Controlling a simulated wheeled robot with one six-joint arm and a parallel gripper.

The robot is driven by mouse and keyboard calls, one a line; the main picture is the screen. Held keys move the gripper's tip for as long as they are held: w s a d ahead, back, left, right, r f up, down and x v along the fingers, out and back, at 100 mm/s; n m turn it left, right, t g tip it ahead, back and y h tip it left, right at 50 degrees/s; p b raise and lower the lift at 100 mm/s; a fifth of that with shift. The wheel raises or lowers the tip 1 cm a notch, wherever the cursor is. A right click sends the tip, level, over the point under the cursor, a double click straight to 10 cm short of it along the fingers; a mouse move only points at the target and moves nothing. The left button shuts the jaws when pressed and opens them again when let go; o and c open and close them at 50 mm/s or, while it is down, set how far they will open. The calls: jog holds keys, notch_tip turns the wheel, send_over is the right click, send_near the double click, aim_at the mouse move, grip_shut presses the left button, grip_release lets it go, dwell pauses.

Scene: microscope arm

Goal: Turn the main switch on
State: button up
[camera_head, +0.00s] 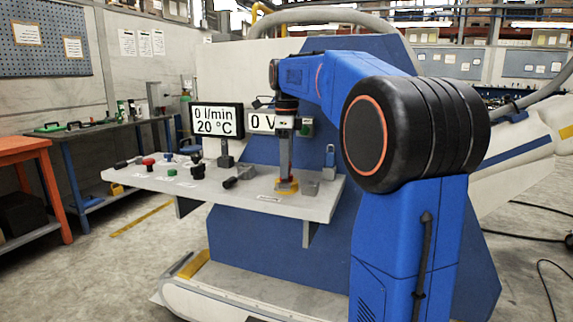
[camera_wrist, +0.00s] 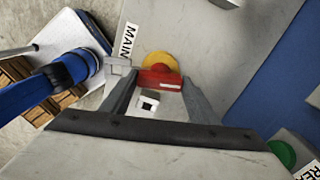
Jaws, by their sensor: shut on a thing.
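The main switch has a red handle (camera_wrist: 160,78) on a round yellow base (camera_wrist: 159,60), beside a white label (camera_wrist: 127,42) reading "MAIN" in the wrist view. In the head view the yellow base (camera_head: 287,187) shows near the front edge of the panel, under my gripper (camera_head: 287,176). My gripper points down. In the wrist view its fingers (camera_wrist: 156,80) are shut on the red handle, one at each side. The handle lies across the picture between the fingertips. The fingers hide its ends.
The grey panel (camera_head: 215,190) carries other knobs and a red button (camera_head: 149,162) to the left. Displays read "0 l/min 20 °C" (camera_head: 215,118) and "0 V" (camera_head: 261,122). A green button (camera_wrist: 283,153) shows in the wrist view.

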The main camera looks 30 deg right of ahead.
jog(key=shift+m, duration=1.2)
jog(key=o, duration=1.5)
jog(key=shift+r, duration=0.1)
notch_tip(320, 180, up, 17)
